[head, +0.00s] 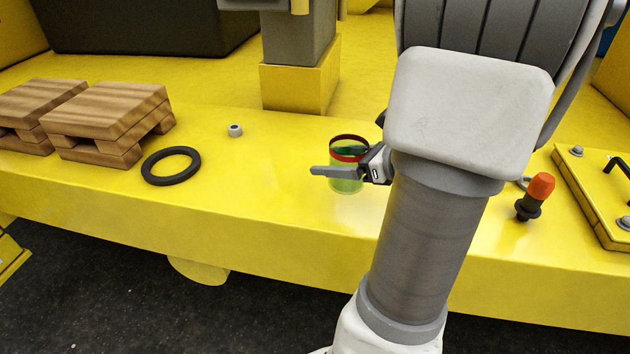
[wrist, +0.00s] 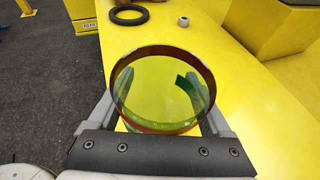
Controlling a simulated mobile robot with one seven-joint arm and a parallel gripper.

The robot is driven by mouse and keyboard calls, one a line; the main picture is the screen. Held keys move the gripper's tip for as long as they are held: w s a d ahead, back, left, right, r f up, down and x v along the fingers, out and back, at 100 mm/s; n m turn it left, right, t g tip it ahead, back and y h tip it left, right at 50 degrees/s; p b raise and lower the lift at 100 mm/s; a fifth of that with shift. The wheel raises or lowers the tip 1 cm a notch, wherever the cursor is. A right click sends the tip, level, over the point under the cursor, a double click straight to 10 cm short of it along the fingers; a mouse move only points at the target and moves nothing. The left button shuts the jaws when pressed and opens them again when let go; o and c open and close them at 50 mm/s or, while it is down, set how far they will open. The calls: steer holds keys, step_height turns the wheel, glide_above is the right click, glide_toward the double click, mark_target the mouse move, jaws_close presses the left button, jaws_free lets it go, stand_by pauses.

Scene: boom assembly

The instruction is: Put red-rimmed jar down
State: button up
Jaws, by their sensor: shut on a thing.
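The red-rimmed jar (head: 347,179) is a clear greenish cylinder with a dark red band around its top. It is upright, at or just above the yellow surface; I cannot tell whether it touches. My gripper (head: 345,173) is shut on the jar, with one finger across its near side in the head view. In the wrist view the jar (wrist: 163,90) fills the space between the two fingers of my gripper (wrist: 162,112). A dark green patch shows inside it. Its base is partly hidden by the finger and the gripper body.
A yellow deck (head: 255,205) runs across, its front edge dropping to dark floor. A black ring (head: 171,180), a grey nut (head: 235,130) and wooden pallets (head: 110,115) lie left. An orange-topped black tool (head: 535,195) and a plate with a handle (head: 590,195) are right.

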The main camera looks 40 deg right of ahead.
steer(key=w+f, duration=0.1)
steer(key=w, duration=0.1)
steer(key=w+f, duration=0.1)
steer(key=w, duration=0.1)
steer(key=w+f, duration=0.2)
steer(key=shift+w+a+b, duration=0.1)
steer(key=shift+a+b, duration=0.25)
steer(key=shift+b, duration=0.05)
steer(key=shift+f+b, duration=0.45)
steer(key=shift+f, duration=1.45)
steer(key=shift+f, duration=0.2)
steer(key=o, duration=1.2)
steer(key=shift+o, duration=0.2)
steer(key=shift+r, duration=0.15)
steer(key=shift+r, duration=0.2)
steer(key=p+v, duration=0.1)
steer(key=v, duration=1.1)
steer(key=shift+f, duration=0.1)
